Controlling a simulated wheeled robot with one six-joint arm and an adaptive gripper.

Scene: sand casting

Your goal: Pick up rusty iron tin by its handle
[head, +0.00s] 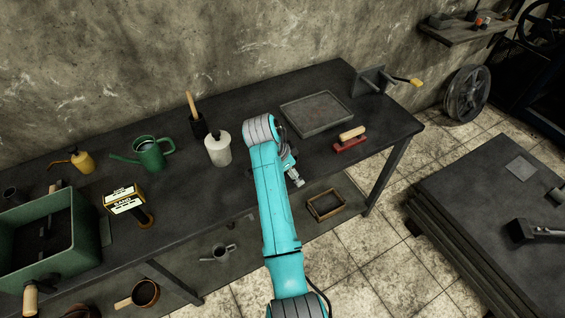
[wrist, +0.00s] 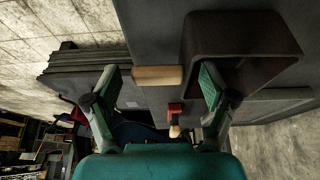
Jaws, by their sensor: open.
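The rusty iron tin (wrist: 285,45) is a dark brown, rounded-corner box at the upper right of the wrist view. Its pale wooden handle (wrist: 157,76) sticks out to the left. My gripper (wrist: 160,80) is open, with one finger on either side of the handle in the picture. The handle shows between the fingertips, with a gap on both sides; how deep it lies between them I cannot tell. The right finger overlaps part of the tin. In the head view my arm hides the tin and most of my gripper.
The dark workbench (head: 105,163) holds a grey tray (head: 317,113), a red brush (head: 350,141), a white bottle (head: 218,150), a green watering can (head: 150,154) and a green box (head: 75,240). A wooden frame (head: 326,205) lies on the lower shelf. A dark low platform (head: 470,200) stands right.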

